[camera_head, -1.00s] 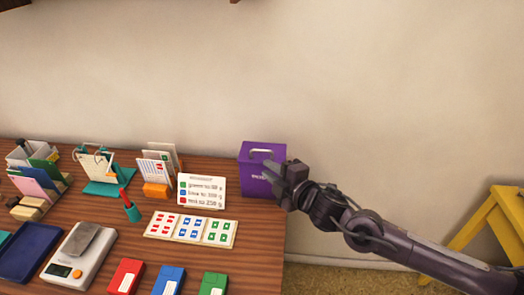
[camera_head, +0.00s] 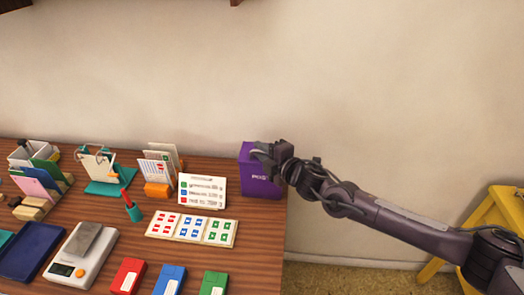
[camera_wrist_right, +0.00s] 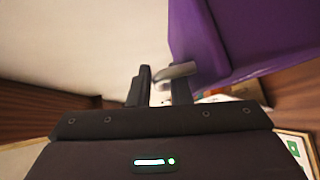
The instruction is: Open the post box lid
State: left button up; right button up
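The purple post box (camera_head: 259,178) stands at the right back corner of the table in the head view. Its lid looks down, though my gripper covers much of the top. My right gripper (camera_head: 263,152) is at the box's top, over the lid handle. In the right wrist view, my right gripper (camera_wrist_right: 164,85) has its two dark fingers apart. The pale grey lid handle (camera_wrist_right: 177,71) lies at the fingertips, its end between them and the rest crossing the right finger. The purple box (camera_wrist_right: 230,45) fills the upper right there. Whether the fingers touch the handle is unclear. My left gripper is not in view.
A sign card (camera_head: 202,190) and a stamp sheet (camera_head: 192,228) are left of the box. Letter holders, a scale (camera_head: 80,256) and coloured inkpads cover the table further left and in front.

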jog(key=shift+c, duration=0.5)
grip_shut()
